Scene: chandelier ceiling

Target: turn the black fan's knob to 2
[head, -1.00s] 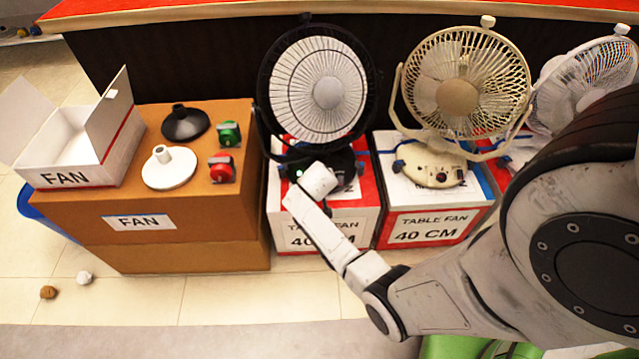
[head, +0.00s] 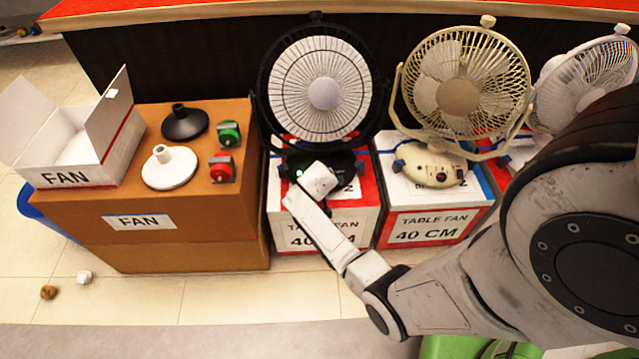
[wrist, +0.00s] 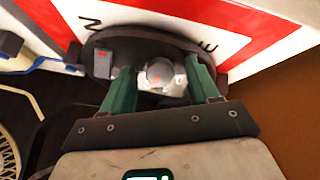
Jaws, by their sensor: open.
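The black fan (head: 268,92) has a white round grille and stands on the box left of the cream fan. Its dark base (head: 345,161) is partly covered by my wrist in the head view, which hides the knob there. My gripper (wrist: 160,80) is open, with one green finger on each side of the knob. I cannot tell whether the fingers touch it. The knob's setting and numbers are not readable.
A cream fan (head: 457,97) and a white fan (head: 590,85) stand to the right. A brown box (head: 180,240) at left bears fan bases, green and red parts and an open carton (head: 120,150). Behind is a dark counter with a red top (head: 200,8).

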